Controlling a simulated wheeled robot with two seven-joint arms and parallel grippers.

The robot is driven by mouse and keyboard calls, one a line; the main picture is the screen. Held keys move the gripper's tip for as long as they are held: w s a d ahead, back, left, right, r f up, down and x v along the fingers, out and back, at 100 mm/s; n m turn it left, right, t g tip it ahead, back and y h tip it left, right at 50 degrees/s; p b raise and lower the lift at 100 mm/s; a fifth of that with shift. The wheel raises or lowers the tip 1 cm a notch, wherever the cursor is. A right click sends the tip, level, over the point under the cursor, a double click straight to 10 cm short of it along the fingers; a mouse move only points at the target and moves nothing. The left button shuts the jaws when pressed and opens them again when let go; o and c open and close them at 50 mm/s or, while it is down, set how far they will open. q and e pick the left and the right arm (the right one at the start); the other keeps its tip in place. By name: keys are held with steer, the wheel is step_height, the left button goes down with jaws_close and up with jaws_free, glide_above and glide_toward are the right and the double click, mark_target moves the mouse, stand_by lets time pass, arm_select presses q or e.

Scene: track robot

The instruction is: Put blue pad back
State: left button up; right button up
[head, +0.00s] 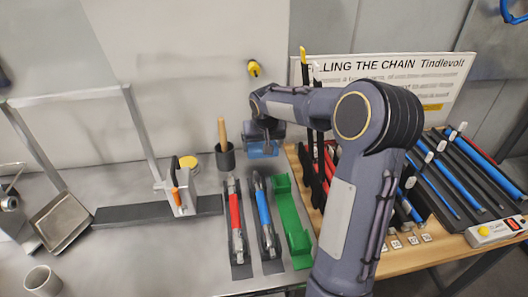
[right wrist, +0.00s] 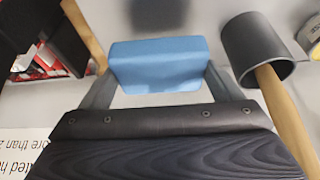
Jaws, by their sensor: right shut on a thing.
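The blue pad (head: 262,151) is held by my right gripper (head: 264,138), near the back of the grey bench in the head view. In the right wrist view the blue pad (right wrist: 158,64) is a block lying between the two grey fingers, which are shut on its ends. A blurred dark patch (right wrist: 155,10) shows beyond the pad. I cannot tell whether the pad touches the bench. The right arm hides part of the bench and rack. My left gripper is not in view.
A black cup (head: 225,156) with a wooden handle stands just left of the pad. Red (head: 236,215) and blue (head: 264,215) tools and a green channel (head: 290,220) lie in front. A rack with rods (head: 460,180) and a sign (head: 420,85) are at right.

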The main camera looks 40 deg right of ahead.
steer(key=f, duration=0.3)
steer(key=shift+d+f, duration=0.2)
steer(key=shift+d, duration=0.2)
steer(key=shift+f, duration=0.3)
steer(key=shift+f, duration=0.15)
steer(key=o, duration=0.9)
steer(key=shift+c, duration=0.2)
